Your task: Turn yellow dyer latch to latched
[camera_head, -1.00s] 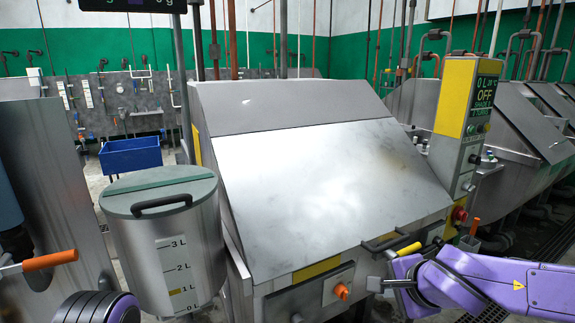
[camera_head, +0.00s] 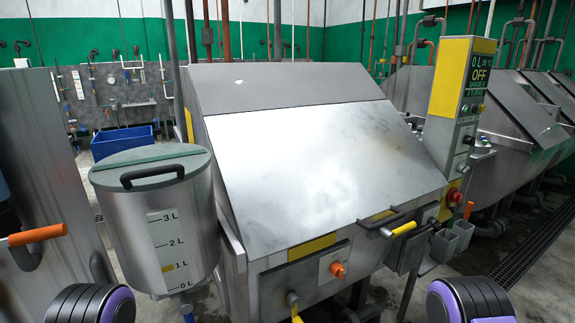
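The yellow dyer (camera_head: 310,145) stands in the middle, a steel machine with its sloped lid down and yellow patches on its front. Its latch (camera_head: 404,228) has a yellow grip on a short metal lever. It sits at the front right corner, beside the dark lid handle (camera_head: 380,217). The yellow grip points right and slightly upward. Whether the latch is engaged I cannot tell. Neither gripper is in view; only purple and black parts of my arms show at the bottom left and bottom right. Nothing of mine touches the latch.
A yellow control post (camera_head: 456,80) reading OFF stands right of the lid, above a red button (camera_head: 454,196). A steel tank (camera_head: 140,225) with litre marks stands at the left. An orange knob (camera_head: 338,270) is on the front. The space before the latch is clear.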

